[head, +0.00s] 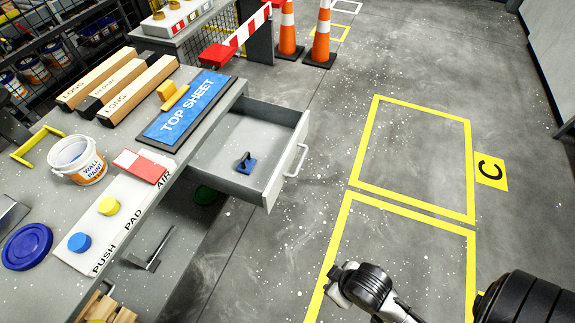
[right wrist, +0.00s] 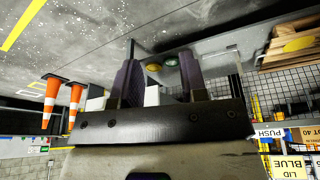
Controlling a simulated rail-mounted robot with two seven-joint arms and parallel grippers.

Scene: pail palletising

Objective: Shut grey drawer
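The grey drawer (head: 232,146) stands pulled out from the right side of the workbench in the head view. Its front panel carries a pale bar handle (head: 296,161). A small blue item with a dark loop (head: 246,163) lies inside it. My right gripper (head: 336,286) is over the floor, below and right of the drawer and apart from it. In the right wrist view its two dark fingers (right wrist: 158,76) stand apart, with no held object clear between them. My left gripper is not in view.
The grey bench holds a blue TOP SHEET board (head: 187,107), wooden blocks (head: 130,90), a paint pail (head: 78,160) and a button panel (head: 110,207). Orange cones (head: 321,40) stand behind. Yellow-marked floor (head: 413,150) right of the drawer is clear.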

